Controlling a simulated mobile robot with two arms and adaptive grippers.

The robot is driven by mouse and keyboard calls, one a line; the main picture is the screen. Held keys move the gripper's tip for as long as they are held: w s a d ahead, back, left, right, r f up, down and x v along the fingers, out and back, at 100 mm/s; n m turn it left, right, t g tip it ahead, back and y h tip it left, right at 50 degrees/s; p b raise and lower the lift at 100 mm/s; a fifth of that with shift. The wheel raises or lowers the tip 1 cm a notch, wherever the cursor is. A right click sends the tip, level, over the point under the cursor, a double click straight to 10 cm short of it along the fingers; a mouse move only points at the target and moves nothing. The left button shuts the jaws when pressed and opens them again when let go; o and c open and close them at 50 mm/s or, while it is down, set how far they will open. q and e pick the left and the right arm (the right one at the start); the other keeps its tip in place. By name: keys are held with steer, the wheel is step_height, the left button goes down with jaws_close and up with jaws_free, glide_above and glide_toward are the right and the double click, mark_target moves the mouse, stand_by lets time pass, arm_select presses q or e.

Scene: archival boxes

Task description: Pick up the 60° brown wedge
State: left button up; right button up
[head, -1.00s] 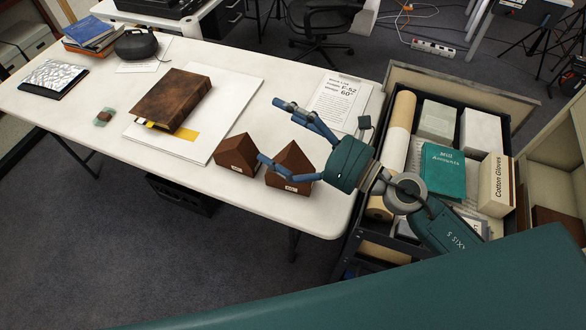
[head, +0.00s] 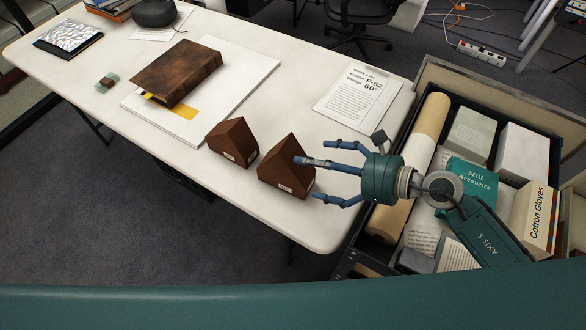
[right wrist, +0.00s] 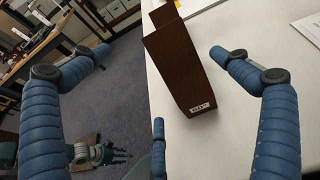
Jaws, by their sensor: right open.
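Two brown wedges stand side by side near the table's front edge. The right wedge (head: 279,172) has the steeper peak; the left wedge (head: 231,140) is blunter and a little farther back. Both have small white labels, too small to read surely in the head view. My right gripper (head: 322,170) is open and empty just right of the steeper wedge, its middle finger overlapping that wedge in the picture. In the right wrist view the wedge (right wrist: 183,68) shows between the spread fingers, with no clear grip. My left gripper (right wrist: 112,155) seems to show small at lower left there.
A printed sheet (head: 355,93) lies behind the gripper on the white table (head: 300,225). A brown book (head: 177,72) lies on a white board at left. A dark crate at right holds a cardboard tube (head: 412,155), a teal book (head: 466,185) and boxes.

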mark_target(291, 161)
steer(key=p+x, duration=0.1)
steer(key=x, duration=0.3)
steer(key=shift+w+a+f, duration=0.2)
steer(key=shift+w+f, duration=0.05)
steer(key=shift+w, duration=0.05)
steer(key=shift+w+a+f, duration=0.1)
steer(key=shift+a+f, duration=0.05)
steer(key=shift+a, duration=0.2)
steer(key=shift+w+a+f+p, duration=0.3)
steer(key=shift+w+f+p, duration=0.05)
steer(key=shift+w+p, duration=0.1)
steer(key=p+x, duration=0.1)
steer(key=x, duration=0.2)
steer(key=shift+w+f, duration=0.2)
steer(key=shift+f, duration=0.1)
steer(key=shift+w+a+f, duration=0.15)
steer(key=shift+a+f, duration=0.05)
steer(key=shift+a, duration=0.1)
arm_select(q)
steer(key=shift+w+d+r, duration=0.1)
steer(key=shift+d+r, duration=0.15)
steer(key=shift+r, duration=0.35)
steer(key=shift+w+d+r, duration=0.1)
steer(key=shift+d+r, duration=0.15)
steer(key=shift+r, duration=0.35)
arm_select(e)
steer(key=shift+d, duration=0.1)
steer(key=shift+c, duration=0.3)
steer(key=c, duration=1.3)
